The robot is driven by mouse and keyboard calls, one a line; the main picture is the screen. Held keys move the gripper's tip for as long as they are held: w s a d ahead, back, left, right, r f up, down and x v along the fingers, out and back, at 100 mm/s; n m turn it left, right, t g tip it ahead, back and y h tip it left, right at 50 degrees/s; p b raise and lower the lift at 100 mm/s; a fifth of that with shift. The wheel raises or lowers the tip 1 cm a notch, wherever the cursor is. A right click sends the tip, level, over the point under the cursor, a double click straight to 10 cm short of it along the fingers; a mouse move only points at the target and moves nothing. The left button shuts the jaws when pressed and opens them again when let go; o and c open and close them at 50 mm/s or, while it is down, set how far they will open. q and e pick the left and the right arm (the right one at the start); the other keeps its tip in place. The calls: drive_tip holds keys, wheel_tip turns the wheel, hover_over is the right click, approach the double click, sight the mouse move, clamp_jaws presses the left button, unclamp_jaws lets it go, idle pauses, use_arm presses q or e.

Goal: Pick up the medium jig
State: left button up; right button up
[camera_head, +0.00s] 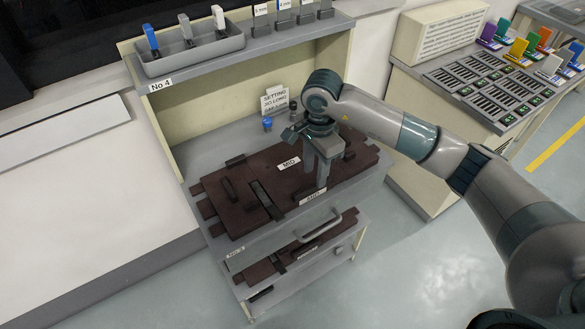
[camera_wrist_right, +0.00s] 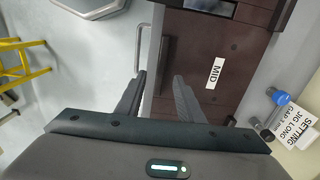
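The medium jig (camera_head: 240,222) is a dark brown board with "MID" labels, lying flat on the grey bench top. It also fills the middle of the right wrist view (camera_wrist_right: 200,35). My right gripper (camera_head: 315,172) points down over the jig's front edge, beside a MID label. In the right wrist view my right gripper (camera_wrist_right: 160,82) is open, with a clear gap between its fingers. The jig's front edge lies between them in that picture, one finger over the jig and the other outside it. I cannot tell whether they touch it. My left gripper is not in view.
A drawer (camera_head: 235,256) with a bar handle (camera_head: 320,226) and more brown parts is below the jig. A sign (camera_head: 274,101) and a blue-capped item (camera_head: 267,123) stand behind it. A grey tray (camera_head: 190,52) sits on the shelf. Floor at right is clear.

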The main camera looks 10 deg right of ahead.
sight(312, 185)
drive_tip(key=shift+a+f+p, duration=0.1)
drive_tip(key=shift+f+p, duration=0.55)
drive_tip(key=shift+p, duration=0.05)
wheel_tip(312, 185, down, 3)
drive_tip(key=shift+a+p, duration=0.1)
drive_tip(key=shift+p, duration=0.65)
drive_tip(key=shift+f, duration=0.45)
clamp_jaws()
drive_tip(key=shift+w+r, duration=0.1)
idle(0.3)
